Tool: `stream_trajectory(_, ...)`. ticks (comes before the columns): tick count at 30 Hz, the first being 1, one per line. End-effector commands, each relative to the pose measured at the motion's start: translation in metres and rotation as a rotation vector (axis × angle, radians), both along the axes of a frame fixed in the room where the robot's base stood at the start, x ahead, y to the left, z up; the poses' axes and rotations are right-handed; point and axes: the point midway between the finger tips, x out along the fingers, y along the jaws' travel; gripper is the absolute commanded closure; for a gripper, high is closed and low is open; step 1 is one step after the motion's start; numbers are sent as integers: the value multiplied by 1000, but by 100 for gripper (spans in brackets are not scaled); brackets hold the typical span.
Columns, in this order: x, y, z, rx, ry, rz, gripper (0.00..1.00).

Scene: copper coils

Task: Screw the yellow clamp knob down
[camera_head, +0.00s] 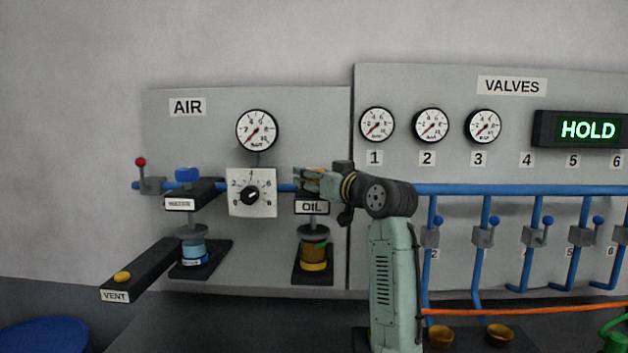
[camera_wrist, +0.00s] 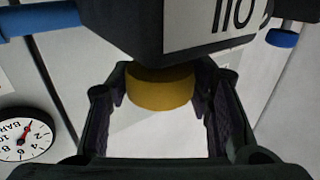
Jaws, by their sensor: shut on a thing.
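The yellow clamp knob (camera_wrist: 160,92) is a short, round cap at the black block with the OIL label (camera_wrist: 215,15), seen upside down in the wrist view. My gripper (camera_wrist: 162,84) has one dark finger on each side of the knob and is shut on it. In the head view my gripper (camera_head: 306,180) reaches in from the right, just above the OIL label (camera_head: 312,207), and mostly hides the knob.
Left of the gripper are a square dial plate (camera_head: 251,192) and a similar unit with a blue knob (camera_head: 187,174). A blue pipe (camera_head: 500,189) runs behind my arm to the valves. A gauge (camera_head: 257,130) is above; a VENT block (camera_head: 140,270) juts out at lower left.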

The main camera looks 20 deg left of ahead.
Motion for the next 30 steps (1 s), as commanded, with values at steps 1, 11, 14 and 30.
stream_trajectory(1, -2, 1, -2, 1, -6, -33, 81)
stream_trajectory(11, -3, 3, 0, 0, -4, -332, 81)
stream_trajectory(14, -3, 3, 1, 2, -4, -421, 81)
stream_trajectory(30, -2, 3, 0, 0, 1, -749, 81)
